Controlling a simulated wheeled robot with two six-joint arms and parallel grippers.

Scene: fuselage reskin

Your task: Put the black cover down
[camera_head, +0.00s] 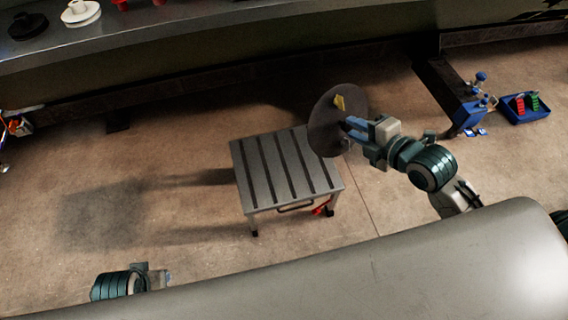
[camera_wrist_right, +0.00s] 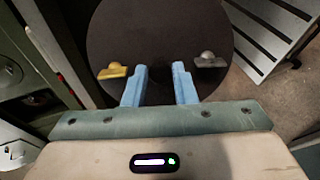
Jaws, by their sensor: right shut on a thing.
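The black cover (camera_head: 325,125) is a dark round disc, held up on edge and tilted beside the far right corner of the grey slatted stool. My right gripper (camera_head: 352,124) is shut on it, its blue fingers at the disc's face. In the right wrist view the cover (camera_wrist_right: 160,35) fills the top middle, beyond the blue fingers of my right gripper (camera_wrist_right: 160,85). It carries a yellow tab (camera_wrist_right: 112,71) and a grey tab (camera_wrist_right: 208,61). The part gripped is hard to make out. My left gripper (camera_head: 158,279) shows at the bottom left, partly hidden; its jaws are unclear.
The slatted stool (camera_head: 262,170) has a bare top. A large grey curved panel (camera_head: 400,270) spans the front. A shelf (camera_head: 150,22) at the back holds a black disc (camera_head: 28,26) and a white one (camera_head: 80,12). A blue tray (camera_head: 525,112) lies at right.

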